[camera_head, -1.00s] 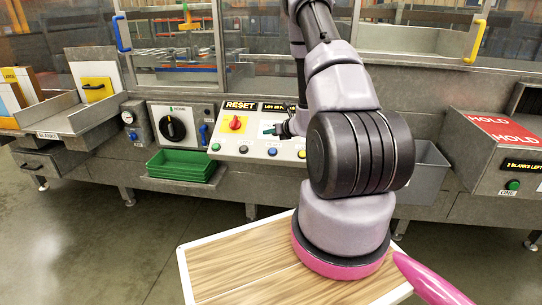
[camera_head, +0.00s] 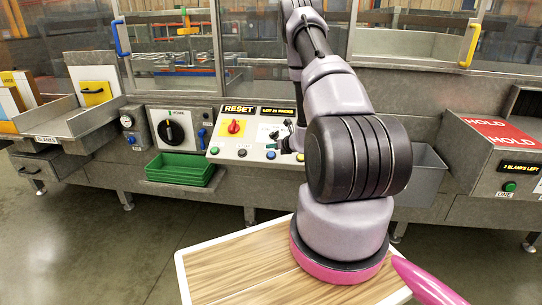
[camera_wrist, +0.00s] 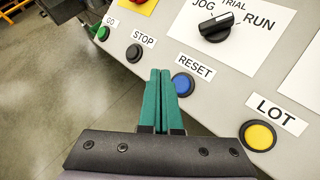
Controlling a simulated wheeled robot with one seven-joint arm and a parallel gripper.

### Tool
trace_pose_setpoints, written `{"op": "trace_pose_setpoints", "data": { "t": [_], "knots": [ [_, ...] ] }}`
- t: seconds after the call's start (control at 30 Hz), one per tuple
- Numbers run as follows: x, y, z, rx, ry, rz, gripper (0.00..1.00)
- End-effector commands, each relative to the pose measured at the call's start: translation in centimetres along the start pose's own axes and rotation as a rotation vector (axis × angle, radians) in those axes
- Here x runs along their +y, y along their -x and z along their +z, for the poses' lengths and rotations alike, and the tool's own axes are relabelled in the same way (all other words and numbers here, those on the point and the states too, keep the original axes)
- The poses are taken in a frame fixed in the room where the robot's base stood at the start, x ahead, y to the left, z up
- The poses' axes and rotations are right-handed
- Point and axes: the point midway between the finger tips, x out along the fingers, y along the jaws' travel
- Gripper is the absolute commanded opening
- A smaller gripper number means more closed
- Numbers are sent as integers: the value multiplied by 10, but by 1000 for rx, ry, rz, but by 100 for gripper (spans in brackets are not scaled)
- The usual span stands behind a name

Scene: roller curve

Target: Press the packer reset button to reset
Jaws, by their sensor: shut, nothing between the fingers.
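The blue button (camera_wrist: 183,84) has a RESET label (camera_wrist: 195,65) beside it in the wrist view. It also shows on the sloped panel in the head view (camera_head: 271,155). My gripper (camera_wrist: 160,72) is shut and empty, its green fingers side by side. In the wrist view the fingers lie just left of the blue button, with their tips between it and the black STOP button (camera_wrist: 134,53). I cannot tell whether they touch the panel. In the head view my gripper is small and dark over the panel's right part, its tips hard to make out.
A green GO button (camera_wrist: 103,33), a yellow LOT button (camera_wrist: 259,135) and a black JOG/TRIAL/RUN knob (camera_wrist: 216,28) surround the blue button. A red knob (camera_head: 234,127) sits under a lit RESET sign (camera_head: 239,109). A green tray (camera_head: 181,169) stands at the left.

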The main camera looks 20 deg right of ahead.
Motion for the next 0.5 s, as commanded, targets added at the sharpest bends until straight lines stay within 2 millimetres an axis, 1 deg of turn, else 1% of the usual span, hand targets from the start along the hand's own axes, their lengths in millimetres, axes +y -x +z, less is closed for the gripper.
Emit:
{"op": "trace_pose_setpoints", "data": {
  "t": [0.03,0.2,0.33,0.5],
  "knots": [
    [-4,-5,-5,1,0,0,0],
    [-14,-18,-14,1,0,-1,0],
    [-18,-24,-18,1,0,-1,0],
    [-20,-27,-20,1,0,0,0]
  ]
}}
